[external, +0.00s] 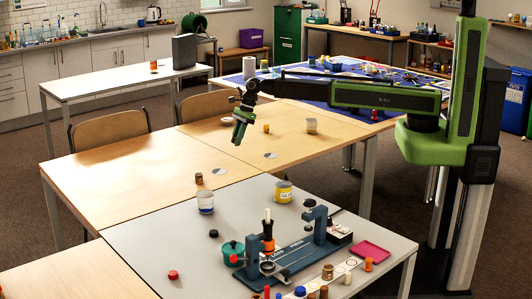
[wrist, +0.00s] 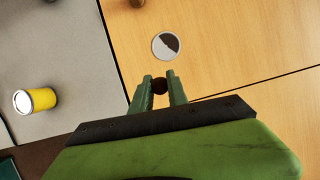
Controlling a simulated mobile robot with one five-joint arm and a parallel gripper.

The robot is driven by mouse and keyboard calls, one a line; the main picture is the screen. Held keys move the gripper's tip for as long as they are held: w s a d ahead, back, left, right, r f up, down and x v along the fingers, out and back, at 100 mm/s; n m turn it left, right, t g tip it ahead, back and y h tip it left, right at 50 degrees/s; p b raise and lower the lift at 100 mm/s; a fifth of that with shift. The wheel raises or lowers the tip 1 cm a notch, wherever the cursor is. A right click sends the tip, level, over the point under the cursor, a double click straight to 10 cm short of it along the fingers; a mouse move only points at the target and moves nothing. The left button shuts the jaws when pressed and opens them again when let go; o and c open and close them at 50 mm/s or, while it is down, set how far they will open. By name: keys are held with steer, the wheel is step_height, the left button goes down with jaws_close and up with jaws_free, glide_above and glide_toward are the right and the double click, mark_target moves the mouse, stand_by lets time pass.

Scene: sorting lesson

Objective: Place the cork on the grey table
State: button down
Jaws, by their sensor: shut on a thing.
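My gripper (external: 238,138) hangs above the wooden tables in the external view. In the wrist view its fingers (wrist: 160,88) are closed on a small dark brown round thing, seemingly the cork (wrist: 160,85), seen end-on. The held thing cannot be made out in the external view. The grey table (external: 235,205) is at the front, nearer the camera than my gripper. In the wrist view the grey table (wrist: 50,50) fills the left side, and the fingers are over wood to its right.

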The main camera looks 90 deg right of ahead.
steer(key=shift+r+p, duration=0.35)
steer(key=shift+r, duration=0.05)
steer(key=shift+f, duration=0.15)
